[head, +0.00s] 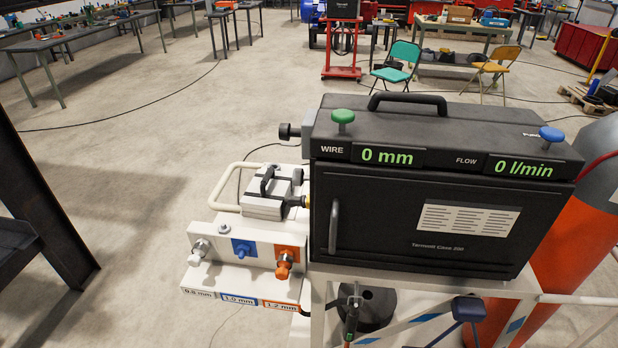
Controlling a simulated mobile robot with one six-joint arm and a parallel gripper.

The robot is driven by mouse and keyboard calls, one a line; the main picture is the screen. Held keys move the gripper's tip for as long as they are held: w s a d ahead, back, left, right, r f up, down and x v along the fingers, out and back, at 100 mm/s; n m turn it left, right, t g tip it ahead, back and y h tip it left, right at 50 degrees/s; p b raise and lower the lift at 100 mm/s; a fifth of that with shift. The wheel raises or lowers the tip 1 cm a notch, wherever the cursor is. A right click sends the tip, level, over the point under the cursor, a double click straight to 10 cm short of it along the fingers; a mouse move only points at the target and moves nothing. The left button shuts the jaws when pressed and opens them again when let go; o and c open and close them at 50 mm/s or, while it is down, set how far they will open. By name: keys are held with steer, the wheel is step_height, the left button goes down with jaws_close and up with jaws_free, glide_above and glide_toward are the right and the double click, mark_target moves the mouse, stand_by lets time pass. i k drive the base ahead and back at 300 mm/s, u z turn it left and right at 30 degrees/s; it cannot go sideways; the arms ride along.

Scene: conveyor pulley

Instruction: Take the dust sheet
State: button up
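I see no dust sheet in the head view. My gripper is not in view either. The nearest large thing is a black welding wire feeder case (420,210) on a white cart frame, with a handle on top. Its displays read 0 mm for WIRE and 0 l/min for FLOW. It has a green knob (343,117) and a blue knob (551,135). Nothing covers the case.
A white rack (218,232) with blue and orange fittings and size labels stands left of the case. An orange gas cylinder (570,235) is at right. A dark steel post (45,200) stands at left. Workbenches and folding chairs (398,62) stand behind; open floor lies between.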

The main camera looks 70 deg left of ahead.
mark_target(263, 198)
steer(key=z, duration=0.1)
steer(key=k, duration=0.85)
steer(key=u, duration=2.35)
steer(key=i, duration=1.5)
steer(key=u, duration=0.05)
